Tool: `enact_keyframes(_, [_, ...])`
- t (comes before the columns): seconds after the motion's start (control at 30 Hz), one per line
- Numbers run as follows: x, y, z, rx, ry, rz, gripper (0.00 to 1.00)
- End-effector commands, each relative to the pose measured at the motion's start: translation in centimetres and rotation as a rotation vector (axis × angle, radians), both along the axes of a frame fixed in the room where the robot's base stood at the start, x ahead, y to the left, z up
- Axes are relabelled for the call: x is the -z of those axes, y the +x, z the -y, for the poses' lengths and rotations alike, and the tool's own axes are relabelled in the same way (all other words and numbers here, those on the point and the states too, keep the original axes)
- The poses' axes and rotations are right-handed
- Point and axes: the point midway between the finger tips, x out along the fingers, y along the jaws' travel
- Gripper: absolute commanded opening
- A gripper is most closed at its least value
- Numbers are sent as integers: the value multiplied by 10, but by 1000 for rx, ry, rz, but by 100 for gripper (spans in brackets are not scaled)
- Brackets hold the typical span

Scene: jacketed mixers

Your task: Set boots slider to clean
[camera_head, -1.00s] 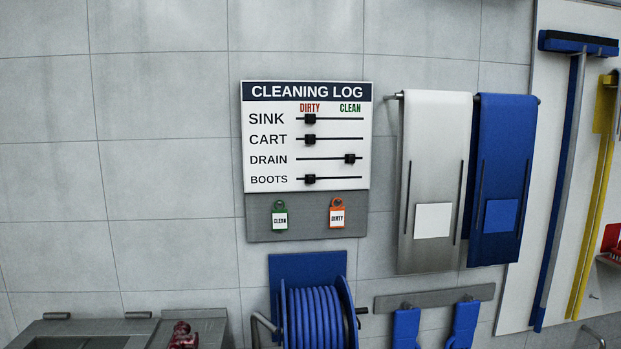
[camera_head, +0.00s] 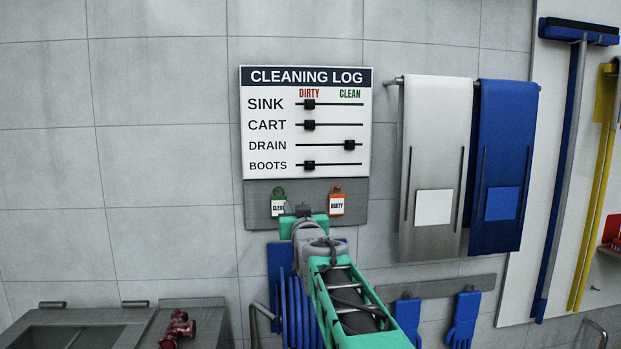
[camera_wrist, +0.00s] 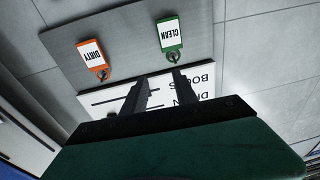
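The cleaning log board (camera_head: 260,185) hangs on the tiled wall, with rows for sink, cart, drain and boots. The boots slider (camera_head: 309,165), a small black knob on the lowest track, sits at the left, under DIRTY. My gripper (camera_head: 303,209) is in front of the board's grey lower part, below the boots row. In the wrist view the board is upside down, and my gripper's two dark fingers (camera_wrist: 159,76) stand apart with nothing visible between them. The boots knob cannot be made out there; the fingers cover part of the tracks.
The sink (camera_head: 309,104) and cart (camera_head: 309,125) knobs are left, the drain knob (camera_head: 349,145) right. A green CLEAN tag (camera_head: 278,195) and an orange DIRTY tag (camera_head: 337,205) hang near my gripper. A blue hose reel (camera_head: 283,262) is below; grey (camera_head: 432,150) and blue aprons (camera_head: 502,150) hang right.

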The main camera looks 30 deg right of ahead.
Motion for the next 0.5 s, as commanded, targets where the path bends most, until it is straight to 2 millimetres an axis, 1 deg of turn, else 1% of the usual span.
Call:
enact_keyframes(0.03, [-15, 9, 27, 30, -33, 103, 35])
enact_keyframes(0.1, [-41, 12, 48, 53, -72, 218, 35])
enact_keyframes(0.13, [-48, 12, 54, 59, -83, 248, 35])
enact_keyframes(0.2, [-59, 13, 60, 66, -97, 286, 35])
enact_keyframes(0.27, [-65, 17, 62, 66, -99, 295, 35])
enact_keyframes(0.37, [-72, 31, 67, 66, -98, 292, 35])
enact_keyframes(0.5, [-83, 54, 75, 66, -98, 291, 35])
